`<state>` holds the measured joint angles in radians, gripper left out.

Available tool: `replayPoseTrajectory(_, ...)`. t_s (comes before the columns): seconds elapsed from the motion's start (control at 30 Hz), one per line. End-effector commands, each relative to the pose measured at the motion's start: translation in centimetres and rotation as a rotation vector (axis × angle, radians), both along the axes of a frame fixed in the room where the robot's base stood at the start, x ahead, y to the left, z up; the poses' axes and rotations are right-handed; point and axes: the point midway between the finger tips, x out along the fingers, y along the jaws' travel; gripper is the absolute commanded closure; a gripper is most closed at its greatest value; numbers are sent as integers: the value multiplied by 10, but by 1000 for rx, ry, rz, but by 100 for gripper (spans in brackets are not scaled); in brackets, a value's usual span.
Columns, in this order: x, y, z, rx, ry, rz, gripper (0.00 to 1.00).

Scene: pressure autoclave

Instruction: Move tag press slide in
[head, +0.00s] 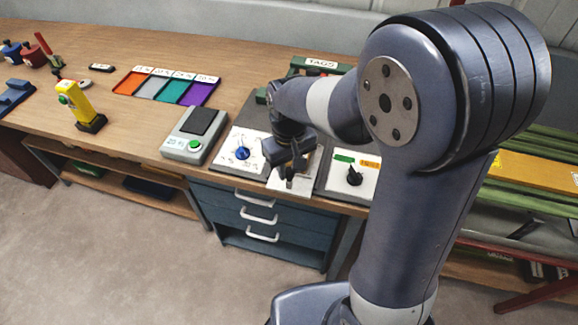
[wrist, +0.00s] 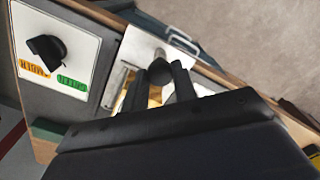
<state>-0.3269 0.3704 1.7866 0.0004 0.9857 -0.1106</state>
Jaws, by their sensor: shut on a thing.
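The tag press slide (head: 290,187) is a pale plate at the front edge of the bench, between two dial panels. In the wrist view the slide (wrist: 143,45) shows as a white plate with a dark round knob (wrist: 159,70). My gripper (head: 290,172) is over the slide's front part. In the wrist view my gripper's two dark fingers (wrist: 158,85) stand on either side of the knob and are shut on it. A small yellowish patch shows between the fingers. The rest of the press is largely hidden behind my arm and gripper.
A white panel with a blue dial (head: 243,153) is left of the slide. A panel with a black knob (head: 354,177) is close on the right. A scale (head: 196,133), colored trays (head: 166,87) and a yellow device (head: 80,106) stand further left. Drawers (head: 262,215) are below.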

Motion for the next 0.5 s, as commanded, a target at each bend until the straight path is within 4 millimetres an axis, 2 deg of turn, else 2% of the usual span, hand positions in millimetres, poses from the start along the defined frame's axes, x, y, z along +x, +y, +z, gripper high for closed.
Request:
replayPoseTrajectory(0.4,86,-31,2,0,-3,-4,100)
replayPoseTrajectory(0.5,101,-36,2,0,-3,-3,100)
